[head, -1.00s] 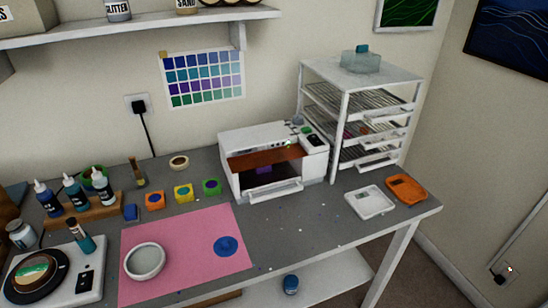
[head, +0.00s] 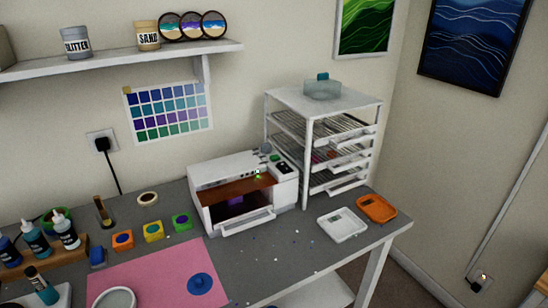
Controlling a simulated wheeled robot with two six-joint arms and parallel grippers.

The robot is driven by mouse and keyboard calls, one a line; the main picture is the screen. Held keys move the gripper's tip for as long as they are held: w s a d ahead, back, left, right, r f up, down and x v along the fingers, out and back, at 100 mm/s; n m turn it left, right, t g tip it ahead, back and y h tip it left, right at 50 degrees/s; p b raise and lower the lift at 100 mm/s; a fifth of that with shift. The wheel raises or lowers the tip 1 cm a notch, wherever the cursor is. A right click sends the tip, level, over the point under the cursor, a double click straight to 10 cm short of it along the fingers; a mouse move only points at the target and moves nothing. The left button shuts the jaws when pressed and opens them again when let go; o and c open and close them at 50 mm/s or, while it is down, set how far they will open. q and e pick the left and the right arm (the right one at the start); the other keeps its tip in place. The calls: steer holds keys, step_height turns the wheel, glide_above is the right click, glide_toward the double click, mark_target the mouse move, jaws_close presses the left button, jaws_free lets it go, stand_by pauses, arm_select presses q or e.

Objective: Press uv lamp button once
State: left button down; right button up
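The UV lamp (head: 222,177) is a white box on the grey table, against the back wall in the middle of the head view. Its front is open below an orange-brown panel (head: 236,189), and a purple thing (head: 235,203) shows inside. A small green light or mark (head: 258,176) shows near the top of its front. A dark display (head: 282,168) and a small green button-like spot (head: 274,157) are on its right top part; I cannot tell which is the button. Neither of my grippers is in view.
A white drying rack (head: 308,160) stands right of the lamp. A white tray (head: 342,224) and an orange tray (head: 377,208) lie at the table's right end. A pink mat (head: 150,270) and small coloured pots (head: 153,231) lie left. The table before the lamp is mostly clear.

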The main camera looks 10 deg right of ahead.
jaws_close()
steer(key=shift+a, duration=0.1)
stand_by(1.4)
